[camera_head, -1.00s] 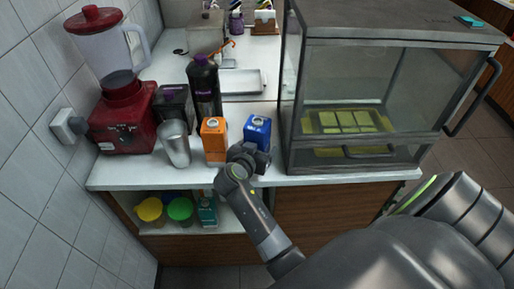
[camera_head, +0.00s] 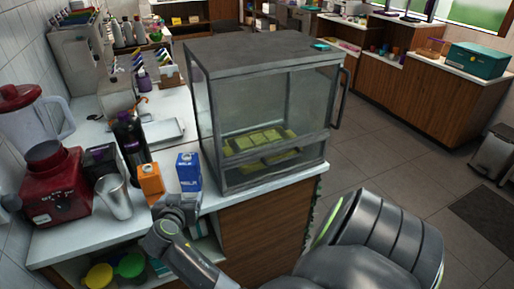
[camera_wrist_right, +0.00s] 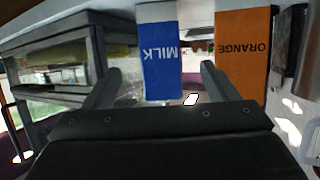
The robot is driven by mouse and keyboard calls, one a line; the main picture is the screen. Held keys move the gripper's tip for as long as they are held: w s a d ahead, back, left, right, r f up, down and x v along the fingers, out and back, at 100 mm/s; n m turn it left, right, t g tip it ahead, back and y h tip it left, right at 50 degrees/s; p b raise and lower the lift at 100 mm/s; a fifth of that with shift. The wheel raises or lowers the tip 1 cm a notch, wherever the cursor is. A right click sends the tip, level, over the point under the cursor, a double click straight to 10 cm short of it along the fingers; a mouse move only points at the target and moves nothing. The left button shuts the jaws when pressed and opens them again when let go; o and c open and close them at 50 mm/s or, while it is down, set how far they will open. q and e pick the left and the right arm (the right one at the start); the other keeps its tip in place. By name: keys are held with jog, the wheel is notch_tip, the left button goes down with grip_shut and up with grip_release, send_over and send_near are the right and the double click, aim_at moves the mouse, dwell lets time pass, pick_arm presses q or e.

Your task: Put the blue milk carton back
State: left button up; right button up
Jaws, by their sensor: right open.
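The blue milk carton (camera_head: 188,174) stands upright on the white counter, beside the orange carton (camera_head: 151,182). My right gripper (camera_head: 180,203) is at the counter's front edge, just in front of the blue carton. In the right wrist view the picture is upside down. There the blue milk carton (camera_wrist_right: 162,60) shows between the two spread fingers of my right gripper (camera_wrist_right: 158,82), which is open. I cannot tell whether the fingers reach alongside the carton. The orange carton (camera_wrist_right: 241,55) shows outside the fingers there. My left gripper is not in view.
A glass display case (camera_head: 265,110) stands close right of the milk carton. A metal cup (camera_head: 115,197), a dark bottle (camera_head: 131,145) and a red blender (camera_head: 50,185) are to the left. A white tray (camera_head: 163,132) lies behind. Yellow and green tubs sit on the shelf below.

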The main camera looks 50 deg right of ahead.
jog(key=s+a+f+n+y, duration=0.1)
jog(key=s+f+n+y, duration=0.3)
jog(key=f, duration=0.7)
jog(key=s+a+f+n+g+y, duration=0.1)
jog(key=s+f+n+y, duration=0.1)
jog(key=s+f, duration=0.65)
jog(key=s+a+f+n+y, duration=0.1)
jog(key=s+f+n+y, duration=0.25)
jog(key=f, duration=0.95)
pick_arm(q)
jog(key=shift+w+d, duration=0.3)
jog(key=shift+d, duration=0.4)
pick_arm(e)
jog(key=s+f+g, duration=0.2)
jog(key=s+f, duration=0.3)
jog(key=s, duration=0.5)
jog(key=s+d+f+g, duration=0.1)
jog(key=s+f, duration=0.4)
jog(key=s, duration=0.5)
jog(key=s+f+g, duration=0.3)
jog(key=s+f, duration=0.2)
jog(key=s, duration=0.5)
jog(key=shift+s+d, duration=0.2)
jog(key=shift+s, duration=0.2)
